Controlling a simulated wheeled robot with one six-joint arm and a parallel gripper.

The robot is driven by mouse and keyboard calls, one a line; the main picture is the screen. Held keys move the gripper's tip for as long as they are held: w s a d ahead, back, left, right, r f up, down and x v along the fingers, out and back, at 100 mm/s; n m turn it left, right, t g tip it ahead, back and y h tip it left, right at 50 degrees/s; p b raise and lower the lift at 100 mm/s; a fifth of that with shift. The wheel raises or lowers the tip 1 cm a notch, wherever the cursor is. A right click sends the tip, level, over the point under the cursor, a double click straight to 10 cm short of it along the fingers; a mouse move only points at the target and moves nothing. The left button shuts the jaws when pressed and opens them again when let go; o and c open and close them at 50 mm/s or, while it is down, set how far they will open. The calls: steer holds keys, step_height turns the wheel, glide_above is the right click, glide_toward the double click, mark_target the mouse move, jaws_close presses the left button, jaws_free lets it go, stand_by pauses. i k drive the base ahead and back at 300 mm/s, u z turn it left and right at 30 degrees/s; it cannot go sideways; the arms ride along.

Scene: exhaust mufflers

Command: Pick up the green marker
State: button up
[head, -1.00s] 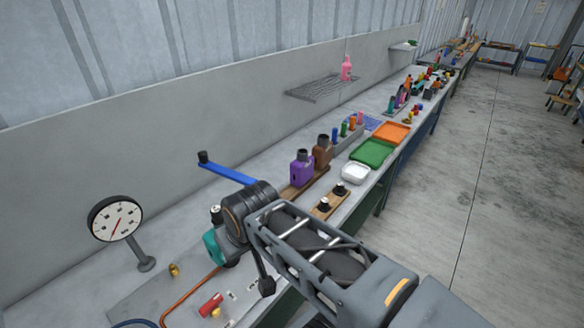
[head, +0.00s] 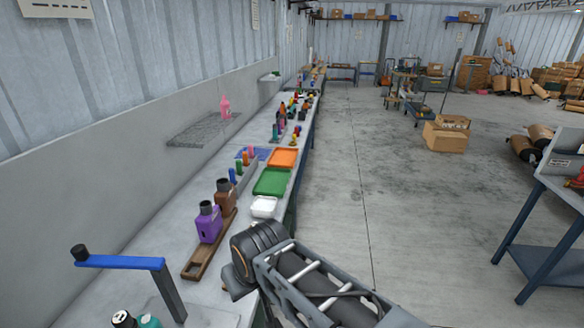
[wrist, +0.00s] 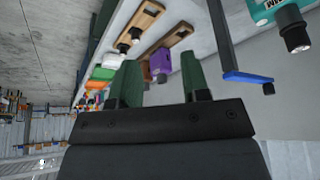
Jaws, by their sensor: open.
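The green marker (head: 239,167) is small and upright in a short row of markers on the long workbench in the head view. It stands between a blue marker (head: 232,175) and an orange one (head: 246,159). My gripper (wrist: 160,66) shows two dark green fingers spread apart with nothing between them. It is well short of the marker, on the near side of the bottles. My fingers are hidden in the head view behind my wrist. I cannot make out the green marker in the wrist view.
A purple bottle (head: 208,224) and a brown bottle (head: 225,197) stand on a wooden strip before the markers. White (head: 264,207), green (head: 271,182) and orange (head: 283,157) trays lie to their right. A blue-handled post (head: 120,262) rises at the near left. Open floor lies right of the bench.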

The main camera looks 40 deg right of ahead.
mark_target(238, 162)
steer(key=z, duration=1.8)
steer(key=i, duration=3.45)
steer(key=u, duration=3.7)
steer(key=i, duration=0.5)
steer(key=z, duration=0.1)
